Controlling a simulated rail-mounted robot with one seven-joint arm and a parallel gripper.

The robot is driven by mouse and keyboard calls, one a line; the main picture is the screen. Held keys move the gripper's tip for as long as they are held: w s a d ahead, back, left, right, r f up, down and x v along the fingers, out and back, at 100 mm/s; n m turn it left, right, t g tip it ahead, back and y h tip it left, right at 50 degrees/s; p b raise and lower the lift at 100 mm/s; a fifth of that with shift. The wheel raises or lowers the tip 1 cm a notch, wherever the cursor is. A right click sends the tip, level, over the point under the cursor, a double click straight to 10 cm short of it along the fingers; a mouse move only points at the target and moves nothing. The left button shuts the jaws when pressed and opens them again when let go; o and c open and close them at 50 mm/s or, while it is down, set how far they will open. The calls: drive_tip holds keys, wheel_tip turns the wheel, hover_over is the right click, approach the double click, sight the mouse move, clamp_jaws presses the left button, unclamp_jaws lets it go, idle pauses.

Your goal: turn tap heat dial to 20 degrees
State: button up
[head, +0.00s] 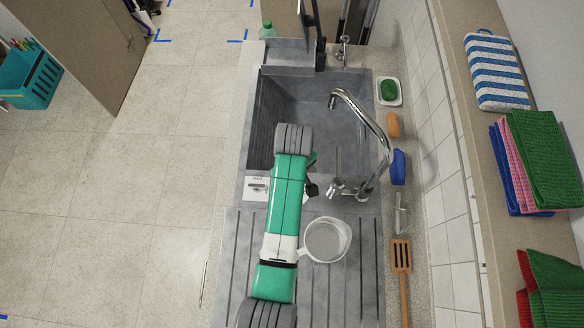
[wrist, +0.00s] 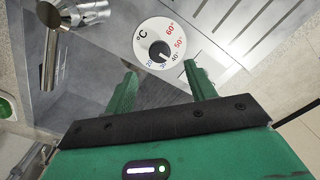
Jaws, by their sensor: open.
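The heat dial (wrist: 145,39) is a round white plate marked °C in the wrist view, with numbers from 20 to 60. Its dark centre knob (wrist: 160,50) has a pale pointer mark directed down, near 30; the exact reading is hard to tell. My gripper (wrist: 160,69) is open, its two green fingers apart below the dial on either side, holding nothing. The chrome tap (head: 376,131) arches over the sink in the head view; metal tap parts (wrist: 52,45) show at upper left in the wrist view. In the head view I cannot make out the dial.
The grey sink (head: 340,95) lies beyond my arm. A white mug (head: 326,240) stands close right of my arm on the ridged drainer (head: 345,290).

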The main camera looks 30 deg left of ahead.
wheel_tip(320, 180, down, 7)
drive_tip(key=shift+f+b, duration=0.15)
drive_tip(key=shift+b, duration=0.15)
drive_tip(key=shift+c, duration=0.4)
drive_tip(key=c, duration=0.9)
